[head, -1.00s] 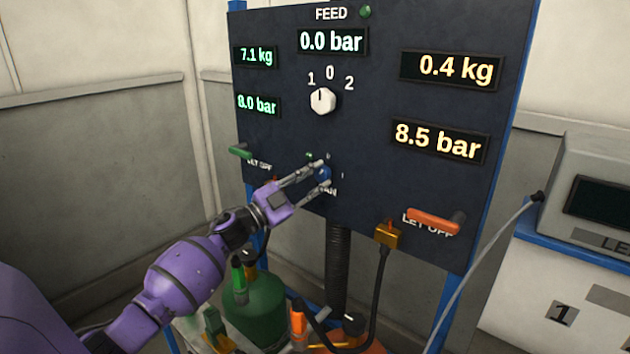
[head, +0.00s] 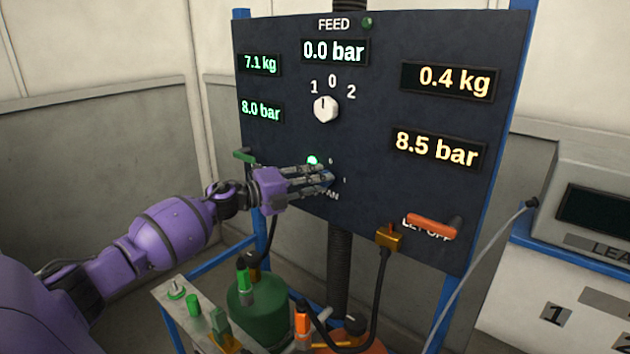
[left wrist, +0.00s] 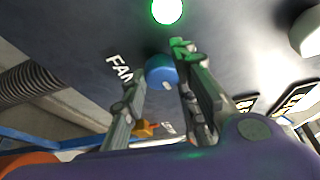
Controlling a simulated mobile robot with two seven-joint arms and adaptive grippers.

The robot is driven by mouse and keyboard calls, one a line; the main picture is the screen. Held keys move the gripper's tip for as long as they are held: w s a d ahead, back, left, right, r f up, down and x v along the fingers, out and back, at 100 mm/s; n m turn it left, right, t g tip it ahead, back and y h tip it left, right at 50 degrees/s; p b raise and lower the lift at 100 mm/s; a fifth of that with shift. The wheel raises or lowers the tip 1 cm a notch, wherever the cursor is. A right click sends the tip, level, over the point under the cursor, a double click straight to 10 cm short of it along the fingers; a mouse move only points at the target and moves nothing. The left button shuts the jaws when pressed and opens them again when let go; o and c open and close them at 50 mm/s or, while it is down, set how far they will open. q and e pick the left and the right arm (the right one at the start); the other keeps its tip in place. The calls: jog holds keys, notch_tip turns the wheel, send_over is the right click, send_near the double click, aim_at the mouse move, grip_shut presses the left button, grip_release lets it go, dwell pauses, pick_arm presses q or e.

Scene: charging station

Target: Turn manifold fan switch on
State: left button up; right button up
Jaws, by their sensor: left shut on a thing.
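The manifold panel (head: 380,50) is a dark upright board. The fan switch, a small blue knob (left wrist: 161,70), sits low on it beside the FAN label (left wrist: 119,69). My left gripper (head: 328,182) is at the knob, its fingers on either side, shut on it. In the head view the fingers hide most of the knob. A green lamp (head: 313,161) glows just above the fingers; it is bright in the left wrist view (left wrist: 167,8) too. My right gripper is not in view.
The white feed selector (head: 325,109) points to 0 above the fan switch. The green let-off lever (head: 243,155) and orange let-off lever (head: 432,227) flank it. A green bottle (head: 257,300), hoses and a small panel stand below.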

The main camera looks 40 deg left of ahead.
pick_arm(q)
jog(key=shift+s+d+f+m+g, duration=0.1)
jog(key=shift+f+m+g, duration=0.2)
jog(key=shift+f+m, duration=0.25)
jog(key=shift+r, duration=0.1)
jog(key=shift+m+y, duration=0.25)
jog(key=shift+y, duration=0.15)
jog(key=o, duration=1)
jog(key=shift+f, duration=0.2)
jog(key=shift+r, duration=0.1)
jog(key=shift+r, duration=0.3)
jog(key=v, duration=1.2)
